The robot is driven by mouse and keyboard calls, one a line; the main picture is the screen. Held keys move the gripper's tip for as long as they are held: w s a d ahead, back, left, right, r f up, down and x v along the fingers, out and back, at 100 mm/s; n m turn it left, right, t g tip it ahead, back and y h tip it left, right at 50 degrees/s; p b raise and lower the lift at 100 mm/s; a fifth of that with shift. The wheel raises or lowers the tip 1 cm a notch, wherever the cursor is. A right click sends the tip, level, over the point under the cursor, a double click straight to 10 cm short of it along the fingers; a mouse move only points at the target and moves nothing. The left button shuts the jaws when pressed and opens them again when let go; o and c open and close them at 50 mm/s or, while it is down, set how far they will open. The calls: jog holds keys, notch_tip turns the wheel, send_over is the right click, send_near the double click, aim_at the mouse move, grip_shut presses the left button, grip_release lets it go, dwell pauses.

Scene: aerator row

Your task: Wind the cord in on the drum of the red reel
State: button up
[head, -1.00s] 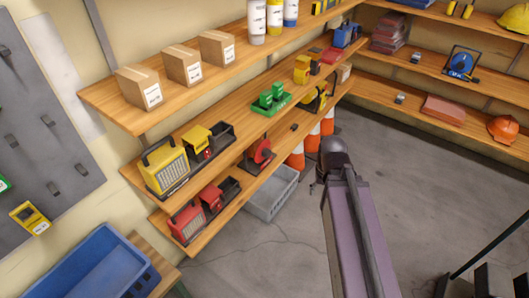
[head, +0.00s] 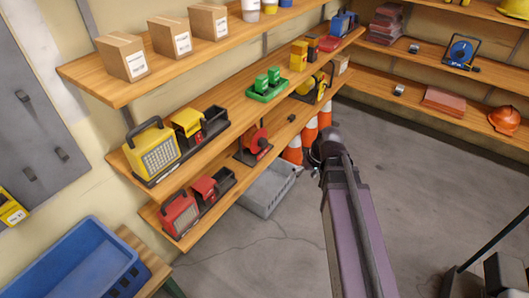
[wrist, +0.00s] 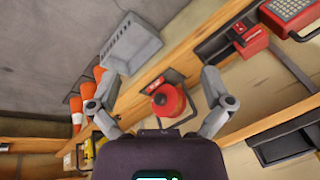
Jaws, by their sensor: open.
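The red reel (head: 257,138) stands on the lower wooden shelf in the head view, on a dark base. In the wrist view the red reel (wrist: 168,99) shows between my spread fingers, with its round red drum side facing the camera. My gripper (wrist: 158,80) is open and empty, apart from the reel. In the head view my gripper (head: 316,166) is small, partly hidden by my arm, and to the right of the reel. The cord and any crank are too small to make out.
A red lamp (head: 180,214) and a red device (head: 205,188) stand left of the reel on its shelf. A grey crate (head: 268,188) and orange cones (head: 310,132) are on the floor below. A green tray (head: 268,90) is on the shelf above. Open floor lies right.

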jog(key=w+a+f+n+t+y+b, duration=0.2)
jog(key=w+a+f+n+y+b, duration=0.1)
jog(key=w+f+b, duration=0.5)
jog(key=n+t+y+b, duration=0.4)
jog(key=t+y+b, duration=0.35)
jog(key=b, duration=1.95)
send_near(265, 144)
jog(key=w+v, duration=0.1)
jog(key=v, duration=0.2)
jog(key=shift+s+d+f+y, duration=0.25)
jog(key=shift+d+f+y, duration=0.05)
jog(key=shift+f+y, duration=0.05)
jog(key=x, duration=1.3)
jog(key=shift+w+a+f, duration=0.1)
jog(key=shift+a+f, duration=0.05)
jog(key=shift+a, duration=0.2)
jog(key=c, duration=1.1)
